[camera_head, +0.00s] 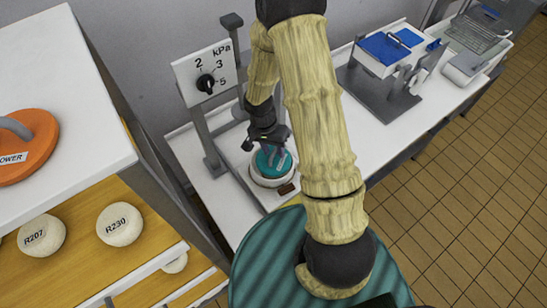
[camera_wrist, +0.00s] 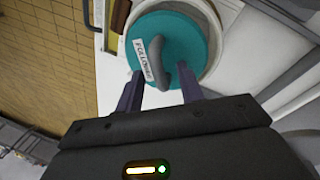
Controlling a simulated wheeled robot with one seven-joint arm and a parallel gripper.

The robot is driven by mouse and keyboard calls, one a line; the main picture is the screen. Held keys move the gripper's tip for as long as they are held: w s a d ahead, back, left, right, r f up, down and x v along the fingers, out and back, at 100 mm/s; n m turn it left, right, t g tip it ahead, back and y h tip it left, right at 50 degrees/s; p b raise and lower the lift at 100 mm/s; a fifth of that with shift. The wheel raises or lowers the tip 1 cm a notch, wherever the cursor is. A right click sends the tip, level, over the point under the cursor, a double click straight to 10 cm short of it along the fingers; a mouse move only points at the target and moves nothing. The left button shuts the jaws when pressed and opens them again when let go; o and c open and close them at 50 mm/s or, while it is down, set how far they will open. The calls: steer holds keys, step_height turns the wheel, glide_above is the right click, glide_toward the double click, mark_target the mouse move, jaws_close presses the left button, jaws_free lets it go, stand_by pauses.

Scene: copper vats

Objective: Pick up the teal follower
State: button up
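The teal follower (camera_head: 279,160) is a round disc with a grey loop handle, sitting in a white round mould on the press stand. In the wrist view the follower (camera_wrist: 185,30) shows a label reading FOLLOWER, and its handle (camera_wrist: 160,68) rises toward me. My gripper (camera_head: 272,145) is directly above it. In the wrist view my gripper (camera_wrist: 163,92) is open, with one dark finger on each side of the handle. The handle's end lies between the fingers; I cannot tell whether they touch it.
A kPa dial panel (camera_head: 206,80) stands behind the press. An orange disc (camera_head: 22,145) lies on the white cabinet top at left, above shelves with round cheeses R207 (camera_head: 41,236) and R230 (camera_head: 119,224).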

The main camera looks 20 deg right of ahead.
stand_by(0.3)
jaws_close()
steer(key=shift+r, duration=0.1)
step_height(320, 180, up, 10)
steer(key=b, duration=0.2)
stand_by(0.6)
steer(key=shift+w, duration=0.1)
stand_by(0.4)
